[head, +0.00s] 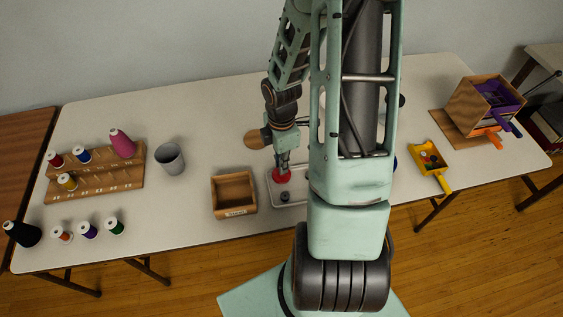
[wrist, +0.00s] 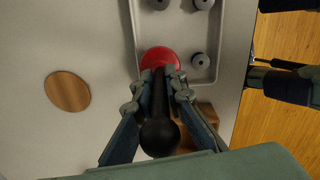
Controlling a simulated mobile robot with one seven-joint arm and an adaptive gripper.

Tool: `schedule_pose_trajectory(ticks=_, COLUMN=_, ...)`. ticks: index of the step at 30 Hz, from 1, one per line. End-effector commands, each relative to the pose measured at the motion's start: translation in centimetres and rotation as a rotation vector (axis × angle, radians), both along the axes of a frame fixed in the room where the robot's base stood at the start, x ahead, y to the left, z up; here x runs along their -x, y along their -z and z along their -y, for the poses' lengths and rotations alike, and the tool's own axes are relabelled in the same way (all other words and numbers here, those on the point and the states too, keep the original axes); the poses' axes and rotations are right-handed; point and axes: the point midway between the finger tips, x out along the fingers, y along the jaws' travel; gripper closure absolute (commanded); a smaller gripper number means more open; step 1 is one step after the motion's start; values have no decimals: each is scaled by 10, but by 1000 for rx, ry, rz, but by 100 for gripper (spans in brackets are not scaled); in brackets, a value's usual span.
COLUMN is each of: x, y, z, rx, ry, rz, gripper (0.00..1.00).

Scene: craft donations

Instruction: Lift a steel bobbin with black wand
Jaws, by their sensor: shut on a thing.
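My gripper (head: 283,160) is shut on the black wand (wrist: 158,110), which has a dark handle with a round knob and a red head (wrist: 160,58). The red head (head: 281,175) points down at the pale grey tray (head: 301,201). In the wrist view the head overlaps one edge of the tray (wrist: 213,78). Several steel bobbins lie in the tray, one (wrist: 200,61) beside the red head and others (wrist: 203,3) farther along. One bobbin (head: 284,197) shows in the head view just in front of the red head. What lies under the head is hidden.
A wooden box (head: 233,208) stands left of the tray, and a round wooden disc (head: 256,139) lies behind. A grey cup (head: 170,158) and a thread rack (head: 97,177) are farther left. A yellow scoop-like tray (head: 430,158) and wooden cabinet (head: 478,108) are right. My arm hides the middle.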

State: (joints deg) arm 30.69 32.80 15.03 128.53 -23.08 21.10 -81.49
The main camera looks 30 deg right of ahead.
Motion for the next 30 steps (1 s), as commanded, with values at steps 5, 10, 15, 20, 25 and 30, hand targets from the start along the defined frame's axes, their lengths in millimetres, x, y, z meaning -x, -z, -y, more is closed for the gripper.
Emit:
schedule_pose_trajectory(ticks=5, x=0, y=0, z=0, rx=0, ry=0, rz=1, gripper=100)
schedule_pose_trajectory(ticks=10, x=0, y=0, z=0, rx=0, ry=0, rz=0, gripper=100)
schedule_pose_trajectory(ticks=15, x=0, y=-3, z=0, rx=0, ry=0, rz=1, gripper=100)
schedule_pose_trajectory(ticks=20, x=0, y=-14, z=0, rx=0, ry=0, rz=1, gripper=100)
schedule_pose_trajectory(ticks=25, x=0, y=-29, z=0, rx=0, ry=0, rz=1, gripper=100)
schedule_pose_trajectory(ticks=30, x=0, y=-42, z=0, rx=0, ry=0, rz=1, gripper=100)
